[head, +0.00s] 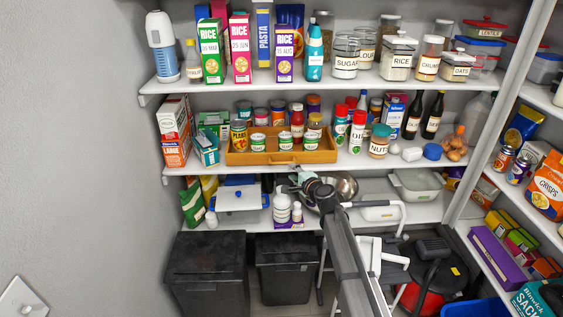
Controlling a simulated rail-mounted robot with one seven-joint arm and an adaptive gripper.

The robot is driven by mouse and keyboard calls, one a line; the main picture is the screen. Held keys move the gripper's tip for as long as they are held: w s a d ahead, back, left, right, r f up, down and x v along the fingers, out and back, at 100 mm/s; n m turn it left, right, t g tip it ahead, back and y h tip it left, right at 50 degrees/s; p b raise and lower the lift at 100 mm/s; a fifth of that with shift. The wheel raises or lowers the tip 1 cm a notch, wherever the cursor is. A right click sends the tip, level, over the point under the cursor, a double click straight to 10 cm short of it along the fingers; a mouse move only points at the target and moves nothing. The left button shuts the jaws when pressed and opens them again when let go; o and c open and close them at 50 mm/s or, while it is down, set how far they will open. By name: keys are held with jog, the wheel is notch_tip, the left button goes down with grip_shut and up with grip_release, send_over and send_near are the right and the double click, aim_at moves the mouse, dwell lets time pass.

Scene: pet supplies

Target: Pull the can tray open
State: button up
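The can tray (265,158) is a wooden tray on the middle shelf. It holds several cans and jars, with more jars standing behind them. My arm reaches up from the bottom, and my gripper (294,169) is at the lower front edge of the tray, right of its middle. The gripper is small here and partly merges with the tray front. I cannot tell whether its fingers touch the tray or how far they are apart.
Red-capped bottles (358,131) and a nut jar (379,142) stand right of the tray. Boxes (207,147) stand close to its left. Below are a metal bowl (345,184), white bottles (282,203) and a white-lidded container (239,199). Black bins (207,272) stand on the floor.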

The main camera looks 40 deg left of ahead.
aim_at(283, 163)
jog(key=p+x, duration=0.2)
jog(key=x, duration=0.8)
jog(key=shift+a, duration=0.3)
grip_shut()
